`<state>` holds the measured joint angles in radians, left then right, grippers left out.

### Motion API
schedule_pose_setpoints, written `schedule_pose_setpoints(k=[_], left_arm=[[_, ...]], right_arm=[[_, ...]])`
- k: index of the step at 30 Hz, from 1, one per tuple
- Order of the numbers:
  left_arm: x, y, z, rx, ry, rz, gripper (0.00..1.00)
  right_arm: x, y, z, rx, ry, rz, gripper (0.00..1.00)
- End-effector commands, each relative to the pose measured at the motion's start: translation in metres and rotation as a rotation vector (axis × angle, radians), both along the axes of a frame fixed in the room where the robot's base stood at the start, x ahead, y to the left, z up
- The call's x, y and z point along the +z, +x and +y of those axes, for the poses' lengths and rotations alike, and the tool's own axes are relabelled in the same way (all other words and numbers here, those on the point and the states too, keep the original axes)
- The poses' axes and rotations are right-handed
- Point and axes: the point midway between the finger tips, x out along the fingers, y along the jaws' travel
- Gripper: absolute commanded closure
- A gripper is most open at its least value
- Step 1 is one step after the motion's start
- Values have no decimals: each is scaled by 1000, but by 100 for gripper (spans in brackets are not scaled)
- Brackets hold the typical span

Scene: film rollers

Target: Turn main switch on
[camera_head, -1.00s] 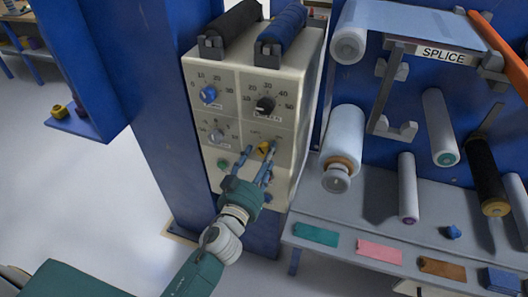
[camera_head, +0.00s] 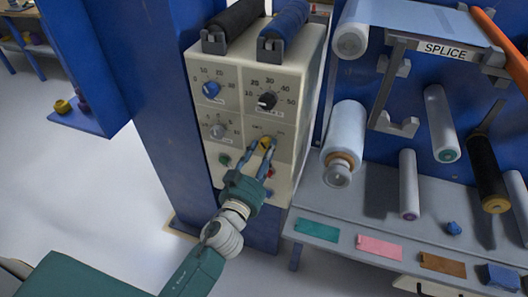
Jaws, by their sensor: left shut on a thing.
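My right gripper is not in view.
A blue knob (camera_head: 211,89), a black knob (camera_head: 267,100) and a grey knob (camera_head: 217,131) sit around the switch. A green button (camera_head: 225,159) is to its left. Film rollers (camera_head: 344,140) and a grey shelf (camera_head: 340,205) stand close on the right.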

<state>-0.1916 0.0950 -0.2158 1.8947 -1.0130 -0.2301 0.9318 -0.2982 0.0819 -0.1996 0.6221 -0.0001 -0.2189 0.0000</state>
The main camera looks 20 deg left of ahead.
Motion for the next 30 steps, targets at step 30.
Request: schedule_pose_setpoints(k=[30], left_arm=[[-4, 0, 6, 6, 805, -14, 86]], right_arm=[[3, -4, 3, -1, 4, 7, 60]])
